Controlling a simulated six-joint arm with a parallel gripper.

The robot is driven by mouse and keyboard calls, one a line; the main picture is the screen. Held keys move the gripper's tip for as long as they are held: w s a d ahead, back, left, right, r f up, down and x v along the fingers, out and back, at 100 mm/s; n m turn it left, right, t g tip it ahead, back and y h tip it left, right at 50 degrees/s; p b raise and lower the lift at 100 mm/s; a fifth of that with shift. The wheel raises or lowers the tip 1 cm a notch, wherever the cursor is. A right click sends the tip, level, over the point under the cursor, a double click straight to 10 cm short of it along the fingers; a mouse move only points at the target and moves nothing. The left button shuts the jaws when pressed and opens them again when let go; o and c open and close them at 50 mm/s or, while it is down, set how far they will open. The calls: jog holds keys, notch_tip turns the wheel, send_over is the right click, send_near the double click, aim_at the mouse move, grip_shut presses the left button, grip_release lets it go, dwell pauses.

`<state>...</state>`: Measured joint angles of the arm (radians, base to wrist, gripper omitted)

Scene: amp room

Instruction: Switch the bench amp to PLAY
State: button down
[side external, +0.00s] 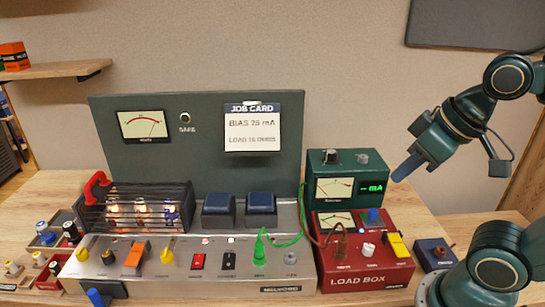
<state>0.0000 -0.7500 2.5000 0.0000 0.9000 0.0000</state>
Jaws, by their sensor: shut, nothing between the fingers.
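The bench amp (190,275) is a silver chassis with a caged row of glowing tubes (140,210) and two dark blue blocks on top. Its front carries yellow knobs, an orange lever (134,254), a red rocker switch (198,261) and a black rocker switch (228,260). The labels under them are too small to read, so I cannot tell which is set to PLAY. A green plug (259,254) sits in a front jack, beside a grey jack. My gripper (405,170) is shut and empty, in the air right of the amp, near the green meter box.
The green meter box (328,160) shows "- mA" and stands behind the red load box (350,280). Green and brown cables loop there. A job card (252,130) is on the dark back panel (200,165), beside a meter and a lamp marked SAFE. Small parts trays stand at left.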

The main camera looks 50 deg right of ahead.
jog(key=m+g+h, duration=0.1)
jog(key=m+g, duration=0.4)
jog(key=m, duration=0.4)
send_over(229, 254)
jog(key=s+a, duration=0.1)
jog(key=a, duration=0.1)
notch_tip(229, 254, down, 13)
jog(key=shift+s+d+f, duration=0.15)
jog(key=shift+s+d, duration=0.05)
jog(key=shift+d, duration=0.05)
jog(key=shift+f, duration=0.15)
jog(key=f, duration=0.4)
jog(key=d+f, duration=0.1)
jog(key=f, duration=0.4)
jog(key=w+f, duration=0.1)
jog(key=f, duration=0.3)
jog(key=shift+w+d+f, duration=0.1)
jog(key=shift+d+f, duration=0.05)
jog(key=shift+f, duration=0.15)
